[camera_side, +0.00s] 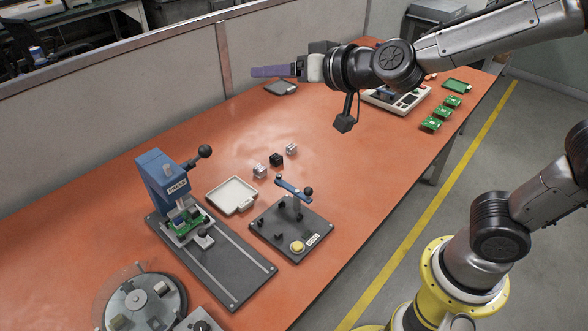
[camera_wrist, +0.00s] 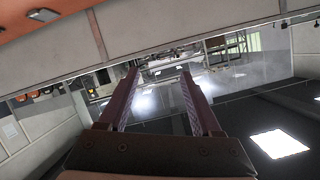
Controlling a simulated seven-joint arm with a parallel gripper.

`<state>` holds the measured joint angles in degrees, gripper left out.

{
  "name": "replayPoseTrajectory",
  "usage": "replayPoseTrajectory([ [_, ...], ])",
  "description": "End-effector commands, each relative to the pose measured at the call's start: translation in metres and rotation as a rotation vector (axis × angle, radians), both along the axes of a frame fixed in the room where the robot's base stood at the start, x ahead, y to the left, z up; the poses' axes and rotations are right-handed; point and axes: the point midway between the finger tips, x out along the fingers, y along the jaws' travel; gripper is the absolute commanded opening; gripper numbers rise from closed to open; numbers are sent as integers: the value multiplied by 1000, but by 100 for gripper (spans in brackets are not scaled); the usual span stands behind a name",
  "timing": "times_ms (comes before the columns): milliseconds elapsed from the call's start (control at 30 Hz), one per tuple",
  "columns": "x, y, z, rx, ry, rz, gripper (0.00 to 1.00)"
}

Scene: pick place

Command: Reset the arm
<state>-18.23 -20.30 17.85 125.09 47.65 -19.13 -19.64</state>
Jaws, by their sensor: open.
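My gripper (camera_side: 272,71) is raised high above the orange table, near its back divider wall in the side view. Its purple fingers point to the left, roughly level. In the wrist view the two fingers of my gripper (camera_wrist: 160,84) stand apart with nothing between them, so it is open and empty. The wrist view looks out over the room, past the divider, with the picture tilted. No task object touches the fingers.
The orange table (camera_side: 120,215) holds a blue press (camera_side: 163,185), a white tray (camera_side: 231,196), small cubes (camera_side: 277,159), a dark fixture (camera_side: 290,228) and a round device (camera_side: 143,303). Green boards (camera_side: 442,112) lie at the right edge. A divider wall (camera_side: 170,65) runs behind.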

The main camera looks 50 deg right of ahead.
Motion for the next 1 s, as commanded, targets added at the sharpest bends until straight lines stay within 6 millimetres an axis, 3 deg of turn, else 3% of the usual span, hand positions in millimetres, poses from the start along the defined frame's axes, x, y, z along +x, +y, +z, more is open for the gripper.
replayPoseTrajectory([
  [33, -17, -13, 17, -7, -14, 24, 66],
  [100, -42, -22, 27, -34, 2, 75, 66],
  [200, -82, -32, 25, -92, 65, 135, 66],
  [400, -168, -55, -19, -234, 319, 192, 66],
  [600, -230, -75, -69, -320, 611, 203, 66],
  [767, -249, -81, -83, -325, 723, 196, 66],
  [1000, -251, -81, -84, -315, 733, 191, 66],
])
